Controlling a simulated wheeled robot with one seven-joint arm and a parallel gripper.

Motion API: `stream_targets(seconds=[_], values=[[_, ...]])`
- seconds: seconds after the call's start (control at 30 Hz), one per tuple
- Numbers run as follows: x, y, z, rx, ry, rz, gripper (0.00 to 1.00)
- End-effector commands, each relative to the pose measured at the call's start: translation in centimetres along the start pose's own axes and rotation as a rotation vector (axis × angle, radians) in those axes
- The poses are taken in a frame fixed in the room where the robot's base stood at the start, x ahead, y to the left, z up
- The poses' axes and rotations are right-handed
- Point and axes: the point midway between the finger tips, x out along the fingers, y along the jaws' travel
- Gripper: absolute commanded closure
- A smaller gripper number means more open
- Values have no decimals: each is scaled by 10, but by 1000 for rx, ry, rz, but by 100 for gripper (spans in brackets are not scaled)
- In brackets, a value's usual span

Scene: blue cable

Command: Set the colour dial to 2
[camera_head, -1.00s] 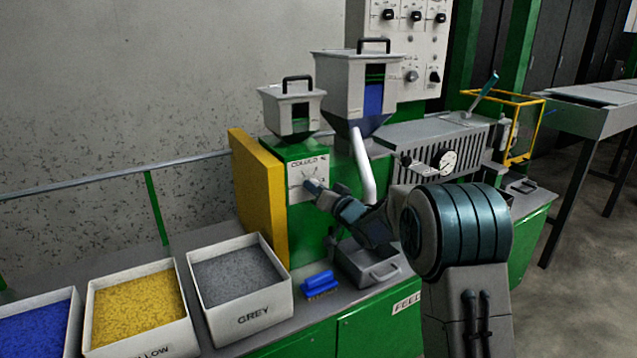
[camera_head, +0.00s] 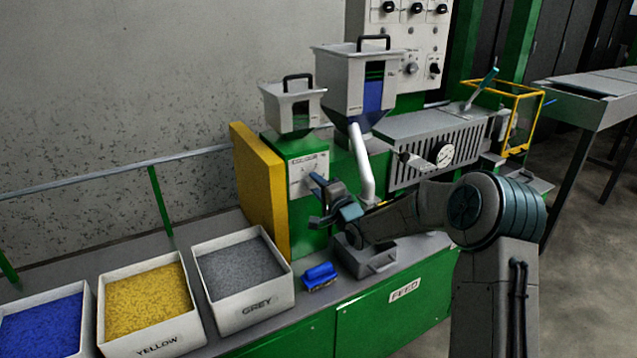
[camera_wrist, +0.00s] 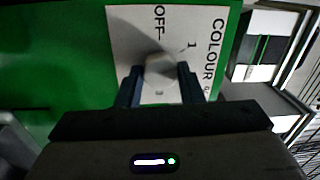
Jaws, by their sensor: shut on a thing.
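The colour dial is a round pale knob (camera_wrist: 161,66) on a white plate (camera_wrist: 124,23), which has the lettering COLOUR, OFF and 1. The plate appears turned sideways in the wrist view. My gripper (camera_wrist: 161,86) is shut on the knob, with one dark finger at each side. In the head view my gripper (camera_head: 315,181) reaches the plate (camera_head: 308,163) on the green housing from the right. It hides the knob there. I cannot read which mark the knob points at, and the mark 2 is not visible.
A yellow panel (camera_head: 259,190) stands left of the housing. A small hopper (camera_head: 292,103) is above it, with a white pipe (camera_head: 361,163) to the right. A metal tray (camera_head: 366,257), a blue brush (camera_head: 320,274) and bins of pellets are below.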

Motion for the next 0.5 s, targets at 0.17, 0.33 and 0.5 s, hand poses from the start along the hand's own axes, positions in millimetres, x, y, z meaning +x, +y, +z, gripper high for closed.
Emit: stream_targets(seconds=[0.17, 0.33, 0.5], values=[[-1, 0, -2, 171, 16, -1, 89], [-1, 0, -1, 330, 27, -4, 89], [0, 1, 0, 479, 37, -5, 89]])
